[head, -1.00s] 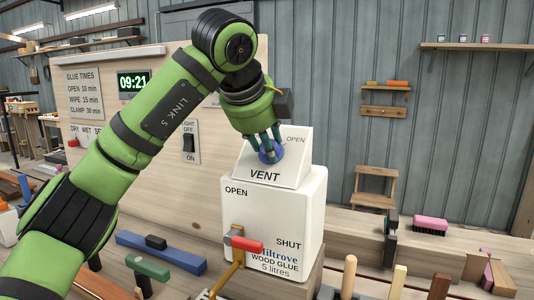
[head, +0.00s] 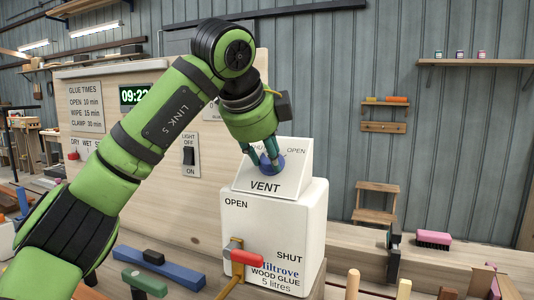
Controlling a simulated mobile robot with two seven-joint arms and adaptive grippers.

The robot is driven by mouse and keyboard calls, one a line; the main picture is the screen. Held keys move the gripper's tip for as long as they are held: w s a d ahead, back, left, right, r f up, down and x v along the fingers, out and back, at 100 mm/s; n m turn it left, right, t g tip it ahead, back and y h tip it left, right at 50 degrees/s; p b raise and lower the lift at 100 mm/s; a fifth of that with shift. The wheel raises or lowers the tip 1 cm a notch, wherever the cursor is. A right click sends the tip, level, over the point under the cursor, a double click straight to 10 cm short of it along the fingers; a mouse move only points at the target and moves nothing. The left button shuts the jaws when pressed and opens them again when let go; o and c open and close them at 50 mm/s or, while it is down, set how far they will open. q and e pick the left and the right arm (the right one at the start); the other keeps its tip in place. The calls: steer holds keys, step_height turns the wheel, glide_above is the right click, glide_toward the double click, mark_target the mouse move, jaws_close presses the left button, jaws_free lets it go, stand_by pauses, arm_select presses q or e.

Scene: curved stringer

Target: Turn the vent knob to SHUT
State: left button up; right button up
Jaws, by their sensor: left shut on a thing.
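The vent knob (head: 271,163) is a round blue knob on the sloped white panel marked VENT (head: 265,185), on top of the white wood glue container (head: 275,225). My left gripper (head: 266,158) comes down from the upper left and is shut on the knob. Its fingers hide part of the knob and the label at the panel's upper left. The word OPEN shows at the panel's upper right. My right gripper is out of view.
A tap with a red handle (head: 248,258) sticks out at the container's front. Blue and green tools (head: 160,268) lie to its left. A pink brush (head: 433,239) lies on the bench at right. A light switch (head: 189,155) is on the board behind.

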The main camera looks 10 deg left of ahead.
arm_select(q)
steer(key=o, duration=1.1)
steer(key=shift+o, duration=0.2)
steer(key=v, duration=1.2)
steer(key=shift+a, duration=0.1)
